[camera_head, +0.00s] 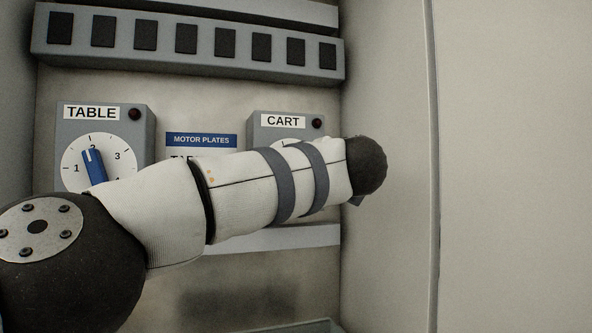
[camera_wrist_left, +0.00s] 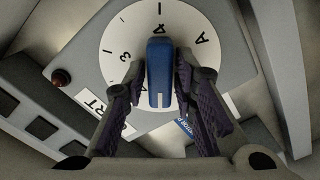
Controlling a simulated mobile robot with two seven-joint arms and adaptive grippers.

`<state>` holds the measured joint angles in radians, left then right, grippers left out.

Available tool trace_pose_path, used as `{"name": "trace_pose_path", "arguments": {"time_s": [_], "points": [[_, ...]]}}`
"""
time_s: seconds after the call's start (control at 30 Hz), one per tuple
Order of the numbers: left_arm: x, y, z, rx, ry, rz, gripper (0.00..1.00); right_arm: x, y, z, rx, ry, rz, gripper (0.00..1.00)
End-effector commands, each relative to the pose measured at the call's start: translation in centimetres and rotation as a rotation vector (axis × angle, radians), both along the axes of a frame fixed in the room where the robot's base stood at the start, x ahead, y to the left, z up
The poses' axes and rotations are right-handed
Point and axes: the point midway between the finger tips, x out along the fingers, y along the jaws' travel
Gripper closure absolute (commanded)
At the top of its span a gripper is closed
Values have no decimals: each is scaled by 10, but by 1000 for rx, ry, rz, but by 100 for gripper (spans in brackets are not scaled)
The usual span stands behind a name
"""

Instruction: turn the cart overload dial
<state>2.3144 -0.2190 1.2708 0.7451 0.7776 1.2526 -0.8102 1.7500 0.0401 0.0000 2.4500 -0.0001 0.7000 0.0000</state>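The cart box (camera_head: 259,126), labelled CART, has a dial (camera_head: 290,142) mostly hidden behind my left arm in the head view. In the left wrist view its white dial face (camera_wrist_left: 195,20) carries a blue knob (camera_wrist_left: 159,65) with a white mark at its lower end in the picture. My left gripper (camera_wrist_left: 160,80) has one finger on each side of the knob. Narrow gaps show between the fingers and the knob; I see no clear contact. In the head view the left gripper is hidden behind my wrist. My right gripper is not in view.
A table box (camera_head: 145,140) with a similar dial and blue knob (camera_head: 95,167) stands at left. A blue MOTOR PLATES sign (camera_head: 201,140) is between the boxes. A grey strip with several dark switches (camera_head: 187,39) runs above. A pale wall (camera_head: 390,110) closes the right side.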

Motion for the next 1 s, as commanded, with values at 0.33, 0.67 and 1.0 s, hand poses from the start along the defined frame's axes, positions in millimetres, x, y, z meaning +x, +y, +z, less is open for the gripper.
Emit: {"name": "trace_pose_path", "arguments": {"time_s": [0.33, 0.67, 1.0], "points": [[0, 0, 1, 10, 3, 1, 100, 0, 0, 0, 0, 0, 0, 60], [-1, 0, 1, 167, 52, 1, 100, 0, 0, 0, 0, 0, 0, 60], [0, 0, 1, 407, 131, 2, 100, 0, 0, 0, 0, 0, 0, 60]]}}
